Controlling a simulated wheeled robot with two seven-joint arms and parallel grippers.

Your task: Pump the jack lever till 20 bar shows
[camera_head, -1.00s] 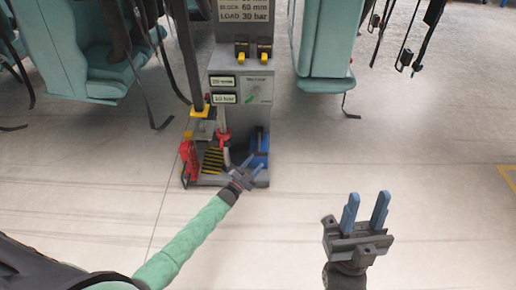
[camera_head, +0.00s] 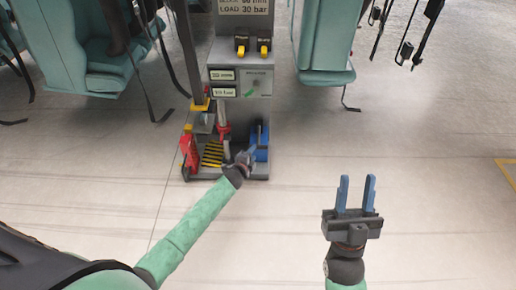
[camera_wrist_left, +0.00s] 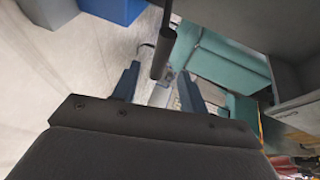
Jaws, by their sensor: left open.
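The grey jack stand (camera_head: 241,55) has two small readouts. The lower readout (camera_head: 223,92) seems to show 10 bar, though the print is small. A red-collared upright part (camera_head: 224,130) stands at the stand's foot; I cannot tell if it is the jack lever. My left gripper (camera_head: 247,154) is open in front of the foot, near this part and a blue block (camera_head: 259,142). In the left wrist view a dark rod (camera_wrist_left: 163,45) lies ahead, in line with the gap between the open fingers (camera_wrist_left: 160,90). My right gripper (camera_head: 356,193) is open and empty over bare floor.
Teal seats (camera_head: 100,60) hang at the left and another teal seat unit (camera_head: 325,45) stands to the right of the stand, with straps dangling. A red part (camera_head: 189,153) and a yellow-black striped plate (camera_head: 212,153) sit on the base.

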